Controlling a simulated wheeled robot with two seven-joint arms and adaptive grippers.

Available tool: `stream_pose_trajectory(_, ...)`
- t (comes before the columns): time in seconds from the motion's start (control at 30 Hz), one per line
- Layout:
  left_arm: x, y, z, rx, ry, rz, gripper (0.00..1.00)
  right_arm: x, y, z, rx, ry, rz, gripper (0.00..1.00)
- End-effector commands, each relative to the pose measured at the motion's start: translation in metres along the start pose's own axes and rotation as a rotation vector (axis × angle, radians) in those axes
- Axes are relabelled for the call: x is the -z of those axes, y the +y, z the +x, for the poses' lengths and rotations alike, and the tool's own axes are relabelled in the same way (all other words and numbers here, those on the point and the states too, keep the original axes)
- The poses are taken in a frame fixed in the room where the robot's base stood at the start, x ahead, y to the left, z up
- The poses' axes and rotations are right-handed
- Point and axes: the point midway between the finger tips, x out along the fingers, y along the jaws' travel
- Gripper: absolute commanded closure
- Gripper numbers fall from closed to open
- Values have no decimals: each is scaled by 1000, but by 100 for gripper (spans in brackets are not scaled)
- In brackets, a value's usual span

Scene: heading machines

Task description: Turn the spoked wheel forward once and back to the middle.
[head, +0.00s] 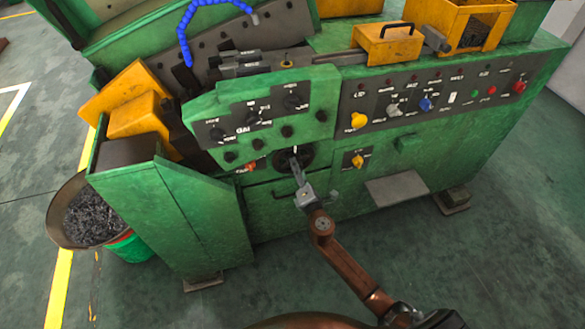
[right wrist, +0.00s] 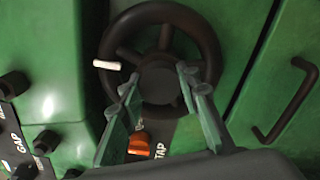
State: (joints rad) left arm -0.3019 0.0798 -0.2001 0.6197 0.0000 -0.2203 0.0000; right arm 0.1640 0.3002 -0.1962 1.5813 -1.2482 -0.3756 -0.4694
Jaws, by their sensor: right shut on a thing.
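The dark spoked wheel (head: 308,155) is on the front of the green machine, below the control panel, partly hidden behind my right gripper (head: 297,168). In the right wrist view the wheel (right wrist: 211,45) shows its rim, spokes and round hub. A pale handle (right wrist: 107,65) sticks out at the left of its rim. My right gripper (right wrist: 157,80) has its two fingers on either side of the hub area and is shut on the wheel. Exactly which part the pads touch is hard to tell. My left gripper is not in view.
An orange knob (right wrist: 140,140) sits just below the wheel. A dark bar handle (right wrist: 286,105) is to its right. Yellow bins (head: 385,42) stand on top of the machine. A bowl of metal bits (head: 92,215) is at the left. The floor in front is clear.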

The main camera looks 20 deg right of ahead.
Motion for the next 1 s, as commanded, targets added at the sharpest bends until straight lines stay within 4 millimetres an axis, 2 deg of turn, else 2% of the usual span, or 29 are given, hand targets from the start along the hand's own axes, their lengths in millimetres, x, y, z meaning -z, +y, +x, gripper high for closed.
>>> stream_pose_trajectory(0.27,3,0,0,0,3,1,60,2,0,0,-1,3,0,100)
stream_pose_trajectory(0.3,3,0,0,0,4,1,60,2,0,0,-1,3,0,68)
stream_pose_trajectory(0.53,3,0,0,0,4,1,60,1,0,0,-1,2,1,52)
stream_pose_trajectory(0.83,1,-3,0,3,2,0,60,1,0,-1,0,1,1,51)
stream_pose_trajectory(1.0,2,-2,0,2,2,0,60,1,-1,-19,1,2,1,51)
